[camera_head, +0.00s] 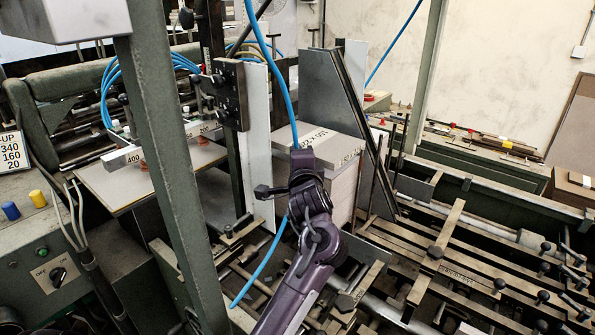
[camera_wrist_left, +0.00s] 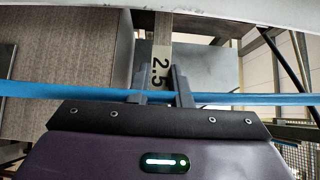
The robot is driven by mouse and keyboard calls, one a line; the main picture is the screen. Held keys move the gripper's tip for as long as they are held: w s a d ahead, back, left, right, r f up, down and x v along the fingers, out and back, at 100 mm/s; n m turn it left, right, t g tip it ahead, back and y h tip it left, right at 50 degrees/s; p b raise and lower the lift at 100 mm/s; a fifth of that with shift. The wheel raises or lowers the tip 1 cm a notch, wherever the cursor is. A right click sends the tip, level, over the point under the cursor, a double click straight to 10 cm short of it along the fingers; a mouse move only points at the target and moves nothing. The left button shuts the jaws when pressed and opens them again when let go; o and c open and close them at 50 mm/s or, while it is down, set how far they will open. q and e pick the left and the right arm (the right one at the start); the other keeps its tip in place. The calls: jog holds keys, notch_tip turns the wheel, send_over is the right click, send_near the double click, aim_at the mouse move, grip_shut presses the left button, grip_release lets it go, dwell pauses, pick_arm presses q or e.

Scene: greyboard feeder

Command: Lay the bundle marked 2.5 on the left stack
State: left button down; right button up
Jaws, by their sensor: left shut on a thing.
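In the left wrist view my left gripper (camera_wrist_left: 162,84) is shut on the narrow bundle marked 2.5 (camera_wrist_left: 161,55), its fingers on either side of it. The black 2.5 shows on a pale label. In the head view my purple left arm (camera_head: 303,265) reaches up from the bottom middle; its fingers and the bundle are not discernible there. A light grey stack of board (camera_head: 343,185) with printed top and side labels stands just behind my wrist. A brown-grey board face (camera_wrist_left: 70,75) fills the left of the wrist view. I cannot tell which one is the left stack.
A blue hose (camera_head: 282,75) hangs down behind my arm and crosses the wrist view close to the fingers. A green post (camera_head: 165,160) stands at left. A tall metal plate (camera_head: 330,95) rises beside the stack. Rails and rods (camera_head: 450,250) crowd the right.

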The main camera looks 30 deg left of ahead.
pick_arm(q)
notch_tip(320, 180, down, 4)
jog(key=shift+f, duration=0.1)
dwell(0.4)
jog(key=c, duration=1.3)
grip_release()
jog(key=shift+f, duration=0.15)
jog(key=b+v, duration=0.1)
jog(key=v, duration=1.1)
jog(key=shift+b, duration=0.35)
